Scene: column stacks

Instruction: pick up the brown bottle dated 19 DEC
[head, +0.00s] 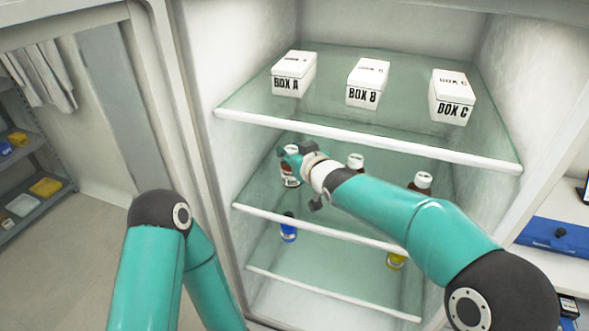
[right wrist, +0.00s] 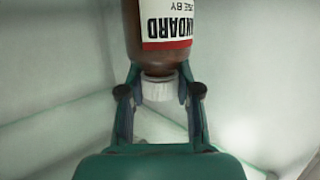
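A brown bottle (head: 291,168) with a white cap and a white label stands at the left of the fridge's middle shelf. In the right wrist view the bottle (right wrist: 133,40) appears upside down, its white cap (right wrist: 158,90) toward my gripper. Its label reads "STANDARD" and "USE BY"; the date is out of frame. My right gripper (right wrist: 160,78) is at this bottle, its open fingers on either side of the cap, with gaps visible. Two more brown bottles stand in the middle (head: 356,160) and at right (head: 422,181), partly hidden by my right arm. My left gripper is out of view.
BOX A (head: 293,72), BOX B (head: 367,82) and BOX C (head: 452,97) stand on the glass shelf above, whose white front edge (head: 360,140) overhangs my arm's reach. Blue (head: 288,228) and yellow (head: 396,261) containers stand on the shelf below.

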